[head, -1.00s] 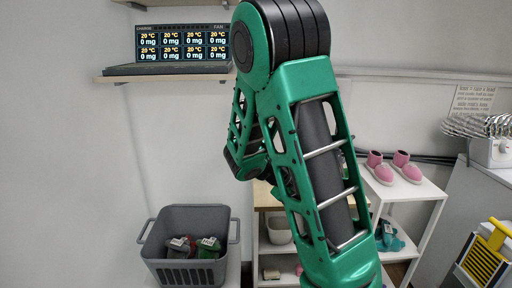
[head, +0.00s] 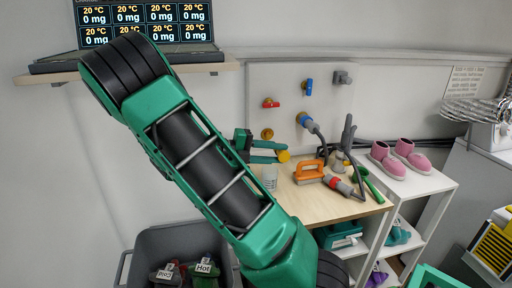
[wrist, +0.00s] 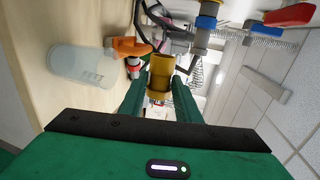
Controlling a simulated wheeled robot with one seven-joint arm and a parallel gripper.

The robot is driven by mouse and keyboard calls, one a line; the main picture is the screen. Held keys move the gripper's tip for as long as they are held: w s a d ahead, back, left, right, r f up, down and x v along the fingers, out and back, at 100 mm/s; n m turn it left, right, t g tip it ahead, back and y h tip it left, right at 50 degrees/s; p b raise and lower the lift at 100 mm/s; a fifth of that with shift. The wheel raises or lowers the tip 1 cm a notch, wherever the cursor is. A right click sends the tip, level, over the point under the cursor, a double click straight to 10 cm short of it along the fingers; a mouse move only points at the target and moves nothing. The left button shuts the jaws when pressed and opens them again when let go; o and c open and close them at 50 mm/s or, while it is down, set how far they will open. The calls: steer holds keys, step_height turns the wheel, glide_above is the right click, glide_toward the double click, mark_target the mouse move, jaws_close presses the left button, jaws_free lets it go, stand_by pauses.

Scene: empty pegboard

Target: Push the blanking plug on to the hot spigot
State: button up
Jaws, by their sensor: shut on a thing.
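My gripper (head: 275,150) is shut on the blanking plug (wrist: 161,75), a gold-coloured cylinder between its green fingers in the wrist view. In the head view the plug (head: 284,156) shows as a small gold end in front of the pegboard's lower left, over the worktop. The hot spigot (head: 267,133) seems to be the brass outlet under the red valve handle (head: 270,103). The plug looks apart from it, to its lower right. I cannot make out this spigot in the wrist view; the red handle (wrist: 290,15) shows there at the upper right.
A blue-collared hose connector (head: 305,121) sits on the outlet below the blue handle (head: 309,86). On the worktop (head: 318,208) are a clear beaker (head: 270,178), an orange-handled tool (head: 308,172) and the hose's red-collared end (head: 340,185). A grey bin (head: 180,240) stands lower left.

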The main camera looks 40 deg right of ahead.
steer(key=shift+w+a+r, duration=0.1)
steer(key=shift+w+a, duration=0.05)
steer(key=shift+w, duration=0.45)
steer(key=shift+w, duration=0.2)
steer(key=shift+w+d, duration=0.5)
steer(key=shift+w, duration=0.25)
steer(key=shift+w+d, duration=0.5)
steer(key=shift+w, duration=0.3)
steer(key=shift+w+d, duration=0.5)
steer(key=shift+w, duration=0.25)
steer(key=shift+w+d+r, duration=0.1)
steer(key=shift+w+d, duration=0.35)
steer(key=shift+w, duration=0.25)
steer(key=shift+w+d, duration=0.45)
steer(key=shift+w, duration=0.25)
steer(key=o, duration=1.2)
steer(key=v, duration=1.1)
